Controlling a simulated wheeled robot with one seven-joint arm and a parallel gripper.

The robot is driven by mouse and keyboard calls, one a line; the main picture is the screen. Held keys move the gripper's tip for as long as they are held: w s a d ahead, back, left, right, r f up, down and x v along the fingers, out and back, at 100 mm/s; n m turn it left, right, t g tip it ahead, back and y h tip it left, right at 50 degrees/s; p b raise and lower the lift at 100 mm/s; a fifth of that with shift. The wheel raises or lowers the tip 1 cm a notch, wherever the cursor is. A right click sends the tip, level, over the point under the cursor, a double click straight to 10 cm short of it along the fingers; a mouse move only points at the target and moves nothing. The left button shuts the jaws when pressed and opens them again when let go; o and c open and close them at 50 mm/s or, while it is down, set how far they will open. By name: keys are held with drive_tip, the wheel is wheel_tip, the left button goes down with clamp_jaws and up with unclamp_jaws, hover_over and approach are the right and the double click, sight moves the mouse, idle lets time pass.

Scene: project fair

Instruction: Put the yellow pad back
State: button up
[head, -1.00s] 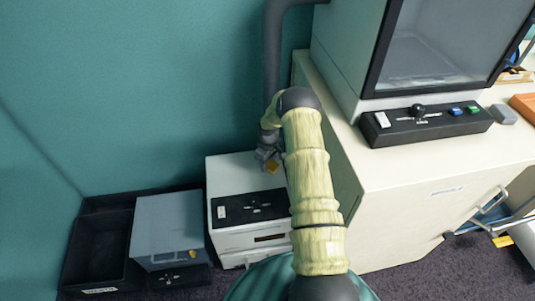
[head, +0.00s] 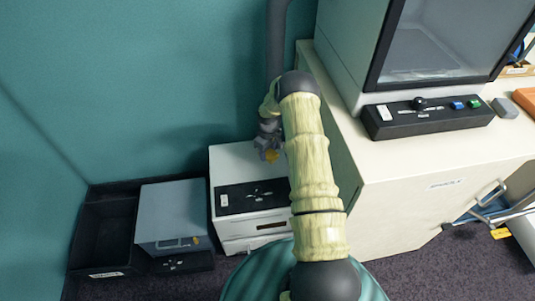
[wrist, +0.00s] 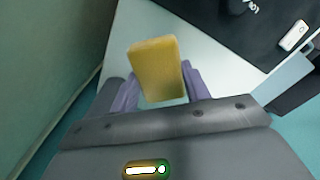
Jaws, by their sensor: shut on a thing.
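The yellow pad (wrist: 156,69) is a small rectangular block held between the two purple-grey fingers of my gripper (wrist: 158,88) in the wrist view. In the head view my gripper (head: 269,148) hangs over the back of the white box-shaped unit (head: 233,164), with a bit of the yellow pad (head: 271,156) showing below it. The wrist view shows the white top (wrist: 205,45) of that unit behind the pad. I cannot tell whether the pad touches it. My arm hides the unit's right side.
A black control panel (head: 251,197) lies along the unit's front. To its left are a grey box (head: 172,212) and an empty black bin (head: 103,235). A cream cabinet (head: 420,210) carrying a windowed machine (head: 345,50) stands close on the right. The teal wall (head: 150,80) is behind.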

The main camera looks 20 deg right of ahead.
drive_tip(key=s+a+r+m+p, duration=0.2)
drive_tip(key=s+a+r+p, duration=0.2)
drive_tip(key=s+a+p, duration=0.3)
drive_tip(key=s+a+r+m+p, duration=0.3)
drive_tip(key=s+a+p, duration=0.3)
drive_tip(key=s+p, duration=0.4)
drive_tip(key=shift+a+r+p, duration=0.4)
drive_tip(key=shift+p, duration=0.05)
